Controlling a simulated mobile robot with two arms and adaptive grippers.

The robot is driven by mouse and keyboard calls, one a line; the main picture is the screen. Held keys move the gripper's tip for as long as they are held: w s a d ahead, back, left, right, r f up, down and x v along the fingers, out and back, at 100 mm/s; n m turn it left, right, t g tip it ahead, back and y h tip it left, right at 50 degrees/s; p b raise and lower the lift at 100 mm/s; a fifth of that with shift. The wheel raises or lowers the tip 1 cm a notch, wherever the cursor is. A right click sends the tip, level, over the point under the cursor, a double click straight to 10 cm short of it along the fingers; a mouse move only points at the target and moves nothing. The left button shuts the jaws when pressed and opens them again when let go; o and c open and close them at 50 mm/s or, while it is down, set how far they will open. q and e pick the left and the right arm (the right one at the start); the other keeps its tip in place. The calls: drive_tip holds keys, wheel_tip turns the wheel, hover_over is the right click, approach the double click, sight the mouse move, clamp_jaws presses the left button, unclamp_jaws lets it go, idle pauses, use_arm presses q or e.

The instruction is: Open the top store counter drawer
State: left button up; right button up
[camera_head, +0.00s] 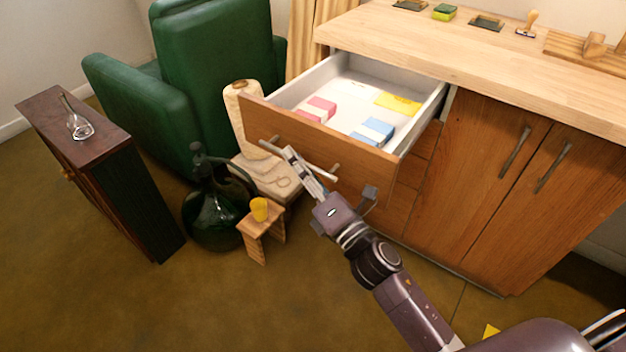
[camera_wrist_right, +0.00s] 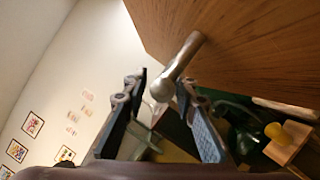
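The top store counter drawer (camera_head: 320,138) stands pulled well out, with its white inside showing in the head view. Its pale bar handle (camera_head: 280,152) runs across the wooden front; it also shows in the right wrist view (camera_wrist_right: 181,60). My right gripper (camera_head: 329,172) is at the drawer front beside the handle. In the right wrist view its two fingers (camera_wrist_right: 160,88) are spread apart, with the handle's end near the fingertips and nothing clamped. My left gripper is not in view.
Pink, blue and yellow items (camera_head: 398,103) lie in the drawer. Cupboard doors (camera_head: 480,150) are shut at right.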

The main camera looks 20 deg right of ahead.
drive_tip(key=v, duration=1.1)
drive_tip(key=shift+f, duration=0.1)
